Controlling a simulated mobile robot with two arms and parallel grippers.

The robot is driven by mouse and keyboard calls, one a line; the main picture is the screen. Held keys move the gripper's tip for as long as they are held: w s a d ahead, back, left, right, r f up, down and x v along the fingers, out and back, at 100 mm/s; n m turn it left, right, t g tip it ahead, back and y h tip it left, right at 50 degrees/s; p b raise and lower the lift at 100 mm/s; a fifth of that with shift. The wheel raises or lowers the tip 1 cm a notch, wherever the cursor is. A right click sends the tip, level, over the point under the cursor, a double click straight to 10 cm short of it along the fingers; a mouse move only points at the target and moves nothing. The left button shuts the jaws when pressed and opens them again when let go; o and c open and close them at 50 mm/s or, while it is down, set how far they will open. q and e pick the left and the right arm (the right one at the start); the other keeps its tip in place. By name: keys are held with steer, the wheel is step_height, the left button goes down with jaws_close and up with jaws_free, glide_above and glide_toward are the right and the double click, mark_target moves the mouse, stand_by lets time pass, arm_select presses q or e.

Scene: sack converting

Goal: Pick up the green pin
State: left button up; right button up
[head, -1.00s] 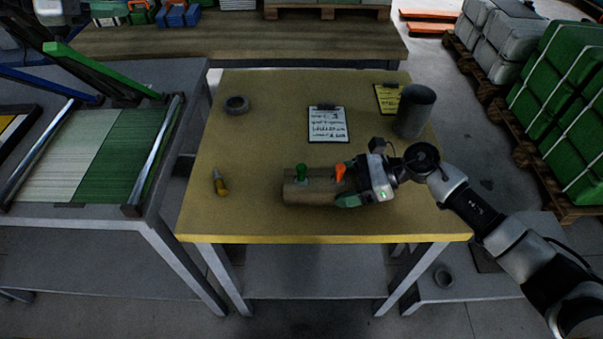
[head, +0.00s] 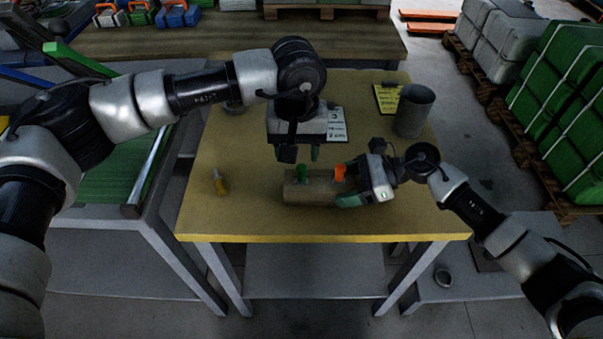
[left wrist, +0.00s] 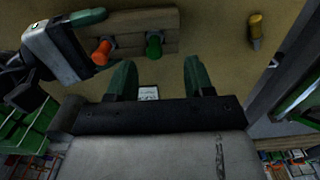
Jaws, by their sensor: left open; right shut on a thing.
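The green pin (head: 302,173) stands in the wooden block (head: 308,192) on the yellowish table, left of an orange pin (head: 340,172). My left gripper (head: 301,154) is open and empty, with its fingers pointing down just behind the green pin. In the left wrist view the green pin (left wrist: 153,45) shows beyond the open fingertips (left wrist: 159,67), between them sideways, apart from both. My right gripper (head: 347,188) is shut on the right end of the wooden block. It also shows in the left wrist view beside the orange pin (left wrist: 102,52).
A yellow bottle-like item (head: 220,183) lies left of the block. A grey cylinder (head: 413,110) and a yellow clipboard (head: 387,98) are at the back right. A white clipboard (head: 338,124) is partly hidden by my left gripper. The front table edge is clear.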

mark_target(301, 167)
arm_select(q)
steer(key=f, duration=0.7)
steer(key=shift+w+d+f, duration=0.35)
jaws_close()
